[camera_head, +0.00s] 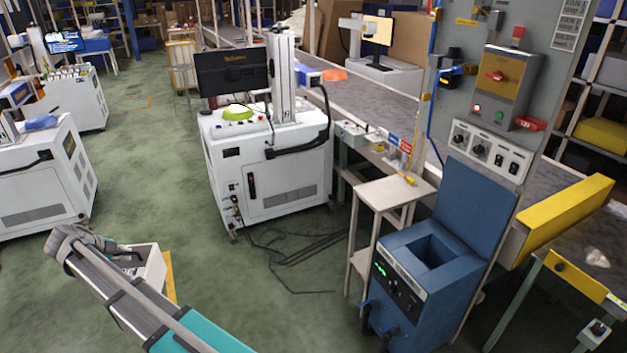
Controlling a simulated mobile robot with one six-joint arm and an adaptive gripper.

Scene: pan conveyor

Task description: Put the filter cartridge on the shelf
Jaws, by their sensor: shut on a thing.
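My arm (140,300) reaches in from the bottom left, with a grey joint at its upper end. I cannot make out my gripper's fingers; the gripper is not visible. I cannot identify a filter cartridge in this view. A small pale stand (408,190) with a top and a lower shelf board (360,262) stands left of the blue machine; a small yellow item lies on its top. A storage shelf (588,147) with bins is at the right edge. I cannot tell which shelf the task means.
A blue machine (400,262) with an open well stands at lower right, beside a yellow guard (565,215). A white machine cabinet (275,185) is in the middle, with cables on the floor. A white box (150,268) is beside my arm. Green floor (140,190) is clear at left.

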